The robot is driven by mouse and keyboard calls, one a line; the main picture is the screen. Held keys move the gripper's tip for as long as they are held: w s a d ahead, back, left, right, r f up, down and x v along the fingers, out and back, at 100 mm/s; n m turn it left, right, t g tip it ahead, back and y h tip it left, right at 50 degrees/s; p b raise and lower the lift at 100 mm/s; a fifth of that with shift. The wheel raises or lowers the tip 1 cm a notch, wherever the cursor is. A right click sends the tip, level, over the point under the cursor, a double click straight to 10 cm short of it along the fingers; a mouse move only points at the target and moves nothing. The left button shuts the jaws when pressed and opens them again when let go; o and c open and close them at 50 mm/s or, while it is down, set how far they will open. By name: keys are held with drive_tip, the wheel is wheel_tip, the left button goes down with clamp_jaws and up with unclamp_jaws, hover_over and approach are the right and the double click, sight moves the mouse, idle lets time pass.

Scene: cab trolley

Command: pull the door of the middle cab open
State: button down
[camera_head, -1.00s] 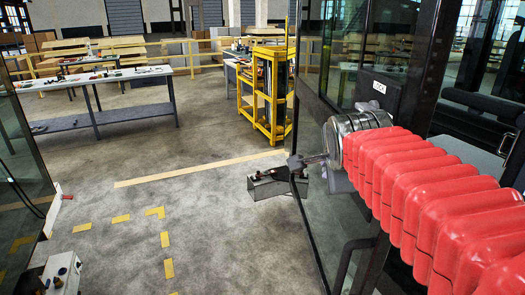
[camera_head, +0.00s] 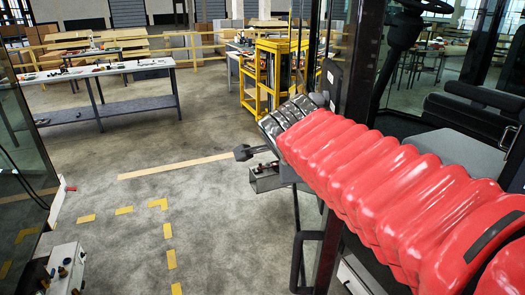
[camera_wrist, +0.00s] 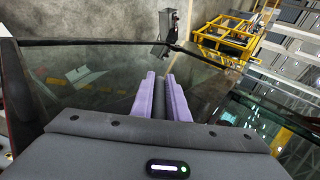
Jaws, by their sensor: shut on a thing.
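The middle cab's door is a dark-framed glass panel; its frame post (camera_head: 362,62) rises behind my red-sleeved arm in the head view. The door stands partly open, with the cab interior showing to its right. In the wrist view its glass (camera_wrist: 85,75) lies below and around my gripper. My gripper (camera_wrist: 162,80) has pale purple fingers shut on a dark upright bar (camera_wrist: 160,105), which looks like the door handle.
A metal box (camera_head: 268,179) sits near the door's far edge. A yellow rack (camera_head: 272,78) and a workbench (camera_head: 110,74) stand further back. A grey control box (camera_head: 66,270) is at lower left. The floor left of the door is clear, with yellow markings.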

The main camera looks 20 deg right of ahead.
drive_tip(key=shift+r, duration=0.4)
drive_tip(key=c, duration=2.1)
unclamp_jaws()
drive_tip(key=o, duration=0.4)
drive_tip(key=shift+f, duration=0.15)
drive_tip(key=shift+s, duration=0.1)
drive_tip(key=v, duration=1.3)
drive_tip(key=shift+s+a, duration=0.1)
drive_tip(key=shift+s, duration=0.2)
drive_tip(key=shift+c, duration=0.5)
